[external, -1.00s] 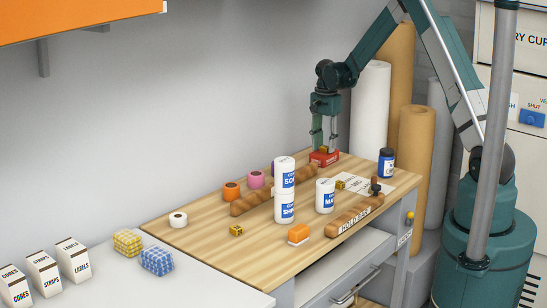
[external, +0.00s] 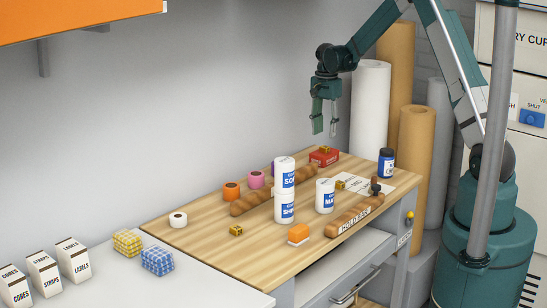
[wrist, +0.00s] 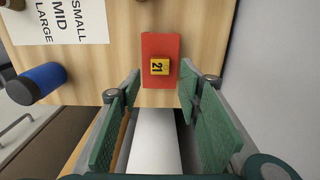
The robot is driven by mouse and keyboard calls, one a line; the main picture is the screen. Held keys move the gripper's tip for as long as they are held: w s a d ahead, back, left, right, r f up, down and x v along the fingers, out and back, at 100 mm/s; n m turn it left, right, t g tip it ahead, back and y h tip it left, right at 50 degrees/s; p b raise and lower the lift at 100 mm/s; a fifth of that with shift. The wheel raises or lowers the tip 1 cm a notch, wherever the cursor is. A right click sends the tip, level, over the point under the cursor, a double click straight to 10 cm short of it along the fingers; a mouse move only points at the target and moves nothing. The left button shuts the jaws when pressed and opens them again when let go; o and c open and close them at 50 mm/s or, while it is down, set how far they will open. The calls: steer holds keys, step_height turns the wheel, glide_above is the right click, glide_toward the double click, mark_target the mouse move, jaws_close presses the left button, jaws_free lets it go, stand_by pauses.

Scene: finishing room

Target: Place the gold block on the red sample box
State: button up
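The red sample box (external: 322,160) lies at the far right corner of the wooden bench. A small gold block (external: 324,149) rests on its top. In the wrist view the gold block (wrist: 160,66), marked with a dark 21, sits flat within the edges of the red box (wrist: 161,43). My gripper (external: 325,131) is above the box, clear of the block, with its fingers apart and nothing between them. The open gripper also shows in the wrist view (wrist: 160,78). Two similar gold blocks lie on the bench, one front left (external: 236,230) and one by the paper sheet (external: 340,184).
A dark blue jar (external: 386,163) stands right of the box. Tall rolls (external: 370,110) stand behind the bench's right end.

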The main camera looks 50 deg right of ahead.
mark_target(325, 146)
steer(key=shift+r, duration=3)
